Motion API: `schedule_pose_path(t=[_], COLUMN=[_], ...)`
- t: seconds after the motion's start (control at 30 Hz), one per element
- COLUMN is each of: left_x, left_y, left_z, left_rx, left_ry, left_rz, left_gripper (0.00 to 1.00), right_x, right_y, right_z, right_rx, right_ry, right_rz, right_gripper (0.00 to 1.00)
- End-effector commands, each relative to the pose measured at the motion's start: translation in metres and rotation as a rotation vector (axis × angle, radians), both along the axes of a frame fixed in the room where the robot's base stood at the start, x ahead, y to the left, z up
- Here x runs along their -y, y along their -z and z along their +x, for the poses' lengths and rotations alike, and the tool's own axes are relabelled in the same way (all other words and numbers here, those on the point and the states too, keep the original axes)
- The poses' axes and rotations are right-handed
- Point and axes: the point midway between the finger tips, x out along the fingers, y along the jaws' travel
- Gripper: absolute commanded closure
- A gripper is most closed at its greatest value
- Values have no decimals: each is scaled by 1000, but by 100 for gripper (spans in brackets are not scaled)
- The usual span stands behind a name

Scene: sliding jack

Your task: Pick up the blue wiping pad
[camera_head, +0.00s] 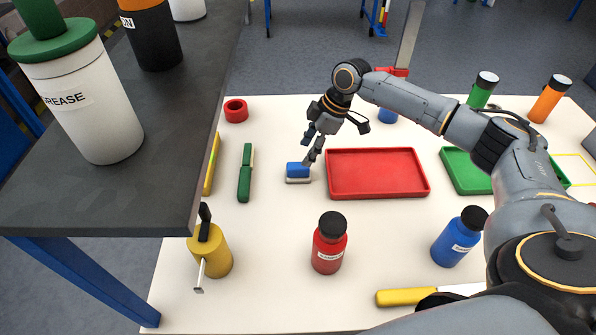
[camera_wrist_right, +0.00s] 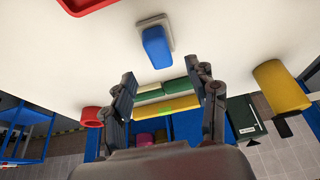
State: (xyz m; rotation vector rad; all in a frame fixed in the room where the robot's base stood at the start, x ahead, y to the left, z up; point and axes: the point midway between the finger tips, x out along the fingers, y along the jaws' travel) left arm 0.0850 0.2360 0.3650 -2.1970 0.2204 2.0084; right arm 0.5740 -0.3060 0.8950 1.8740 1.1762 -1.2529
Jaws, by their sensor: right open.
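The blue wiping pad (camera_head: 298,171) lies on the white table, left of the red tray. It has a blue top block and a pale grey base. It also shows in the right wrist view (camera_wrist_right: 156,46), beyond my fingertips. My right gripper (camera_head: 313,146) is open and empty, just above and slightly right of the pad in the head view. In the right wrist view its two fingers (camera_wrist_right: 168,84) stand apart with the pad ahead of the gap between them. My left gripper is in neither view.
A red tray (camera_head: 376,194) lies close right of the pad. A green-handled tool (camera_head: 245,175) lies to its left and a red ring (camera_head: 236,111) behind. A red bottle (camera_head: 328,243) and a yellow can (camera_head: 211,250) stand nearer. A dark raised shelf (camera_head: 190,130) covers the left side.

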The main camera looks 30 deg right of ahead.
Motion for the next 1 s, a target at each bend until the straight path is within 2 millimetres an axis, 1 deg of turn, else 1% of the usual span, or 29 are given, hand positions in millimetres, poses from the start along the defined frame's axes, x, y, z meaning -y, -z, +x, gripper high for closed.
schedule_pose_path(t=[0.03, 0.1, 0.27, 0.37, 0.5, 0.6, 0.87, 0.97, 1.0], left_x=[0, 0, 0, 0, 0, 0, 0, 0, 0], left_y=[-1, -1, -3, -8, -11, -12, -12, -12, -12], left_z=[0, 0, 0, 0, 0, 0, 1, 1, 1], left_rx=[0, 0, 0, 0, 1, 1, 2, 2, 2], left_ry=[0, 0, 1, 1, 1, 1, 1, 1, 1], left_rz=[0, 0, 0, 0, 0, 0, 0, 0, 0], left_gripper=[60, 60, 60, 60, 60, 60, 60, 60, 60], right_x=[-3, -5, -9, -13, -20, -23, -24, -24, -24], right_y=[6, 13, 22, 34, 54, 64, 67, 67, 67], right_z=[1, 2, 4, 6, 10, 12, 12, 12, 12], right_rx=[-2, -2, -1, -2, -2, -1, 1, 1, 1], right_ry=[0, -1, 0, -1, 1, -1, -1, -1, -1], right_rz=[1, 0, 0, 0, 0, -1, -1, -1, -1], right_gripper=[42, 42, 42, 42, 42, 42, 42, 60, 68])
